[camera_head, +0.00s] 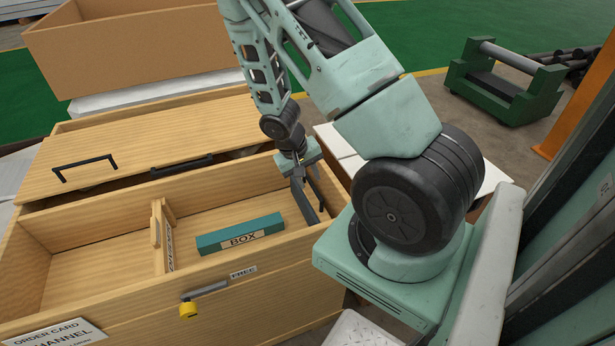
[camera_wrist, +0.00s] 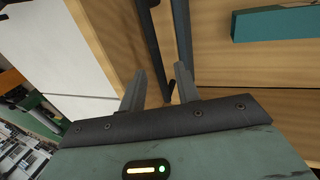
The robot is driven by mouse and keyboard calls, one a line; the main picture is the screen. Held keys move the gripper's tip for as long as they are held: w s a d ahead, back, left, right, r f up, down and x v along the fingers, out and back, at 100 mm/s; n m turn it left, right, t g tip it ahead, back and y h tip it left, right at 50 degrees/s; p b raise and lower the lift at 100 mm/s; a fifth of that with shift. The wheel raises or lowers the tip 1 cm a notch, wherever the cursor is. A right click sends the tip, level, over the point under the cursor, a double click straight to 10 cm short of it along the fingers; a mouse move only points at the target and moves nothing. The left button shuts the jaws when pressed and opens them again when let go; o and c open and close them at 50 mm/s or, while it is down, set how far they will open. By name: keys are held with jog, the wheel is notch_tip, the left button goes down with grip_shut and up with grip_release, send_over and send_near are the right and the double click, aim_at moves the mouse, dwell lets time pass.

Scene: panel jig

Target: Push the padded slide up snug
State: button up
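The open wooden tray (camera_head: 60,308) holds a teal block marked BOX (camera_head: 240,236), which lies on its floor. To its left stands an upright wooden divider (camera_head: 158,240) with small blocks and a label; it looks like the slide, but I cannot make out its pad. Bare floor shows between divider and block. My gripper (camera_head: 311,204) reaches down at the tray's right end, apart from the block. In the wrist view my gripper (camera_wrist: 160,82) has its fingers spread, with dark bars beyond them; I see nothing gripped. The teal block (camera_wrist: 275,24) shows at upper right.
A grey lever with a yellow knob (camera_head: 188,309) is on the front wall beside a FREE label (camera_head: 243,272). A wooden lid (camera_head: 140,140) with dark handles lies behind. A cardboard box (camera_head: 130,45) is at the back; a green stand (camera_head: 500,85) is far right.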

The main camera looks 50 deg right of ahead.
grip_shut()
jog(key=w+a+p, duration=0.1)
jog(key=w+a, duration=0.6)
jog(key=a, duration=0.4)
jog(key=shift+a, duration=0.1)
grip_release()
jog(key=p+v, duration=0.1)
jog(key=v, duration=1.6)
jog(key=shift+r+p, duration=0.2)
jog(key=shift+p, duration=0.1)
jog(key=shift+a, duration=0.1)
